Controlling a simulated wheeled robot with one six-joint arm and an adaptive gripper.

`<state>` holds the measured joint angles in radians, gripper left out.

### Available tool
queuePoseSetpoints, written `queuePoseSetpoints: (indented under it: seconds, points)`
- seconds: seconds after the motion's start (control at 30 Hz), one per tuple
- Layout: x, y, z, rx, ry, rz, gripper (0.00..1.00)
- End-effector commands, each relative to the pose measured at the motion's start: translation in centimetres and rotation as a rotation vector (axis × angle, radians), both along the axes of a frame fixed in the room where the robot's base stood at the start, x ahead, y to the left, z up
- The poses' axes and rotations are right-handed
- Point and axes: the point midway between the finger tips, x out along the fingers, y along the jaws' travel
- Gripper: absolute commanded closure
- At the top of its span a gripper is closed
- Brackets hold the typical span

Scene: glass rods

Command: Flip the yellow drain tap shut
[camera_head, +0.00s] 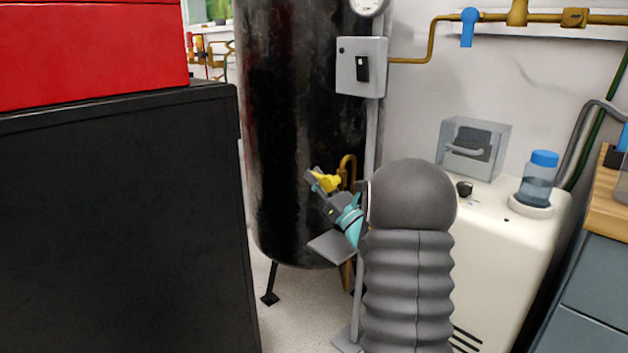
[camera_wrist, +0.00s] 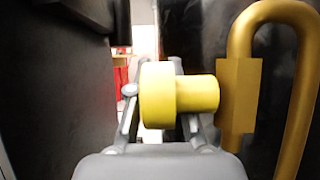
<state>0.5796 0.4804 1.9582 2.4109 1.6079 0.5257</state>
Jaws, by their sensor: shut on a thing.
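The yellow drain tap (camera_head: 327,181) is at the lower front of the black tank, beside a bent brass pipe (camera_head: 348,168). In the wrist view the yellow tap handle (camera_wrist: 178,94) is a thick disc with a short stub pointing right, towards the brass fitting (camera_wrist: 238,97). My gripper (camera_head: 320,182) reaches the tap from the lower right. In the wrist view my gripper's fingers (camera_wrist: 165,128) stand behind and around the yellow handle, shut on it. The handle hides part of the fingers. The tap's turning angle is hard to tell.
The black tank (camera_head: 300,110) stands close behind the tap. A grey switch box (camera_head: 352,66) hangs above. A red chest on a black cabinet (camera_head: 120,200) fills the left. A white machine (camera_head: 510,235) with a clear blue-capped jar (camera_head: 538,180) stands right.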

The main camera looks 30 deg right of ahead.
Motion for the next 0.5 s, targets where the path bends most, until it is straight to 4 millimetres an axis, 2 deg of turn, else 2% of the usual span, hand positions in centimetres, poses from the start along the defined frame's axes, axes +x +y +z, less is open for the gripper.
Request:
queuePoseSetpoints:
  seconds: [0.03,0.07,0.1,0.5]
  points:
    - [0.02,-0.06,0.26,-0.001,-0.004,-0.002,1.0]
    - [0.02,-0.06,0.27,-0.001,-0.004,-0.002,0.75]
    - [0.02,-0.05,0.26,-0.001,-0.005,-0.002,0.72]
    - [-0.54,-0.15,-0.31,0.001,-0.001,-0.001,0.72]
